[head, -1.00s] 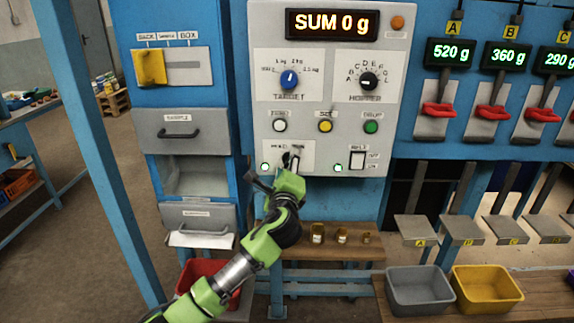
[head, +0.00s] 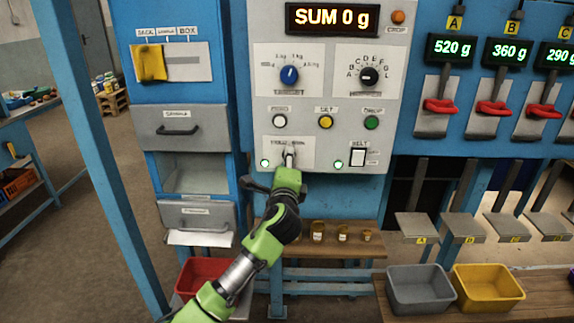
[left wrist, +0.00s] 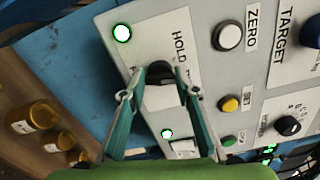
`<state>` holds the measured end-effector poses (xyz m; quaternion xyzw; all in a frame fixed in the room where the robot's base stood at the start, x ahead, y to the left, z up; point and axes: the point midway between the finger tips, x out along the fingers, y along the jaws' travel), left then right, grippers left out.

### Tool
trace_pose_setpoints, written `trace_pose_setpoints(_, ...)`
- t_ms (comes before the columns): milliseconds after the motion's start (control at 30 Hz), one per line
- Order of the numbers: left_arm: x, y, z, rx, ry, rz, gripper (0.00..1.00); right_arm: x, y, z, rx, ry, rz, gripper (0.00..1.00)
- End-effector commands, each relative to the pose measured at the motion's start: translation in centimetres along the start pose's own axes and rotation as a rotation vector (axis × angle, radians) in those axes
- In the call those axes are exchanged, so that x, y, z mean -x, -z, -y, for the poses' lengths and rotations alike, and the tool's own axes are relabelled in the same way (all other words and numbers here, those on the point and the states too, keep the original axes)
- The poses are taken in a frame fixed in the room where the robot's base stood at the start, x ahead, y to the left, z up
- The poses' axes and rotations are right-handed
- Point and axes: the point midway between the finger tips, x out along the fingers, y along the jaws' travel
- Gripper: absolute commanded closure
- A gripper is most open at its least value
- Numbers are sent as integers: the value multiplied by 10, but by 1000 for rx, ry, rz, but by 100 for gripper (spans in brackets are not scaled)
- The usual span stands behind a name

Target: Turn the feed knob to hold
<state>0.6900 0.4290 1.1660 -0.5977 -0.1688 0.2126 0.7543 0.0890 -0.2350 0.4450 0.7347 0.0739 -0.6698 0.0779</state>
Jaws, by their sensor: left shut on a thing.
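The feed knob (left wrist: 160,72) is black and sits on a white plate low on the grey control panel (head: 390,150). In the left wrist view the word HOLD stands on the plate beside it. My left gripper (left wrist: 160,92) has one finger on each side of the knob and is shut on it. In the head view my left gripper (head: 289,160) reaches up to the plate from below and hides most of the knob. I cannot read the knob's exact pointing. My right gripper is not in view.
A lit lamp (head: 265,163) is left of the knob and the belt switch (head: 358,157) is to its right. Zero (head: 280,121), set (head: 325,122) and drop (head: 371,123) buttons sit above. A wooden shelf with small jars (head: 342,234) stands below.

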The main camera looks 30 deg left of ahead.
Motion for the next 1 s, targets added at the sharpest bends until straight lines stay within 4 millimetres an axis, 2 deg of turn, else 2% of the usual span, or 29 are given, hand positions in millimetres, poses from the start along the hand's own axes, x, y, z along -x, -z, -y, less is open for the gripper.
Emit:
trace_pose_setpoints(600, 0, 2, -5, 556, -3, 0, 92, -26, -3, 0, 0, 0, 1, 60)
trace_pose_setpoints(1000, 0, 2, -5, 740, -4, 1, 92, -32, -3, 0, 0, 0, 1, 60)
